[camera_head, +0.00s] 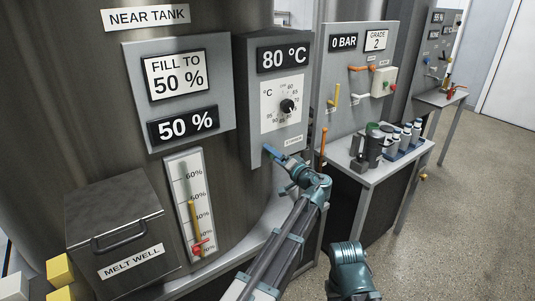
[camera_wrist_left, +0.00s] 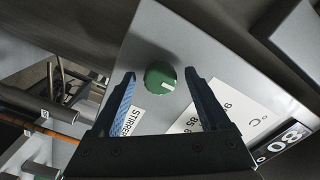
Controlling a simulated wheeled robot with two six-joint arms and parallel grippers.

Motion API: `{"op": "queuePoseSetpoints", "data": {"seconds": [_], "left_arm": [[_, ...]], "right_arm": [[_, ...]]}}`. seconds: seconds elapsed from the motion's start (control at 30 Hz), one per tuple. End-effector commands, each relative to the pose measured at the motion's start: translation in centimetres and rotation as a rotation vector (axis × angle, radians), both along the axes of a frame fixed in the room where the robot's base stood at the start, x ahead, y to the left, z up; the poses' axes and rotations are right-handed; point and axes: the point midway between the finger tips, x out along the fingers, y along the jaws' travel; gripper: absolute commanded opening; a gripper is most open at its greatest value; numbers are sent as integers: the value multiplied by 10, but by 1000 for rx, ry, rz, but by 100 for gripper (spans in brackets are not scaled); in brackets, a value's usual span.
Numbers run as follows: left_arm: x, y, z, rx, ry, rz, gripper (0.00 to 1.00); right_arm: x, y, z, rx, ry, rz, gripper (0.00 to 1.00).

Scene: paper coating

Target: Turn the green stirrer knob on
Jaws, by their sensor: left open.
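The green stirrer knob (camera_wrist_left: 158,78) is round with a white pointer mark, and it sits on the grey panel below the temperature dial. In the left wrist view my left gripper (camera_wrist_left: 160,74) is open, with one finger on each side of the knob and a gap showing on both sides. In the head view my left gripper (camera_head: 271,153) is at the lower edge of the 80 °C panel (camera_head: 257,95), beside the stirrer label (camera_head: 294,141). The knob is hidden there. My right gripper is out of view; only part of that arm shows at the bottom.
The black temperature knob (camera_head: 287,106) sits above the stirrer label on the same panel. To the right, a side table (camera_head: 372,176) holds a dark jug (camera_head: 371,150) and several bottles (camera_head: 406,134). The melt well (camera_head: 112,220) stands at the left.

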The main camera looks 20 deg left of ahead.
Motion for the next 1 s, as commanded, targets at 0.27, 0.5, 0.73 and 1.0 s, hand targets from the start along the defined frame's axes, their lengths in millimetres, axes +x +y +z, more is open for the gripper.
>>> {"op": "queuePoseSetpoints", "data": {"seconds": [0.27,0.5,0.73,1.0], "left_arm": [[0,0,0,0,0,0,66],[0,0,0,0,0,0,23],[0,0,0,1,1,0,0],[0,0,0,37,49,-1,0]], "right_arm": [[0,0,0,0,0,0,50],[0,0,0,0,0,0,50],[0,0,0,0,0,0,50],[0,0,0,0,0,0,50]]}}
